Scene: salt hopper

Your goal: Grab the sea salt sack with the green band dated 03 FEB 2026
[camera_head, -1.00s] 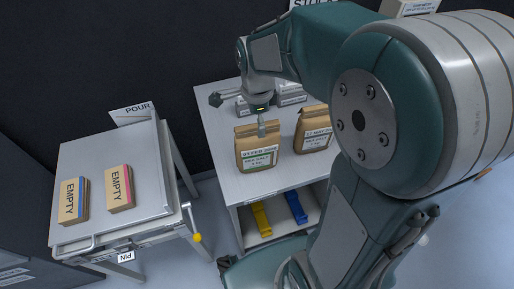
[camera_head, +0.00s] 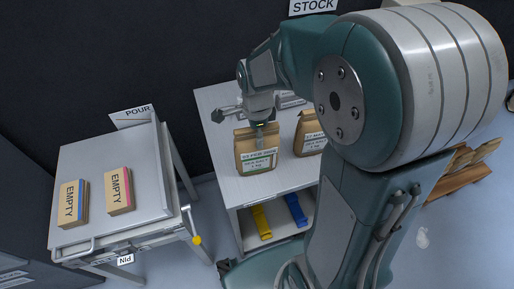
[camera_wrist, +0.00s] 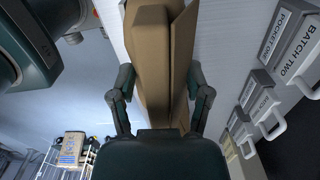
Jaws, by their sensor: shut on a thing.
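The brown paper sack (camera_head: 250,143) with a green band stands upright near the front left of the stock table. The band's date appears to read 03 FEB 2026, and SEA SALT shows below it. My gripper (camera_head: 260,137) is over the sack's top edge. In the wrist view my gripper (camera_wrist: 161,103) has one finger on each side of the brown sack (camera_wrist: 155,60), shut on its upper part. I cannot tell whether the sack's bottom touches the table. A second sack (camera_head: 307,134) stands to its right, its label partly hidden by my arm.
The stock table (camera_head: 221,165) has a lower shelf with a yellow item (camera_head: 261,222) and a blue item (camera_head: 296,209). At left a metal cart (camera_head: 100,157) carries two EMPTY packs (camera_head: 74,203) (camera_head: 118,190). Labelled boxes (camera_wrist: 290,45) show in the wrist view.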

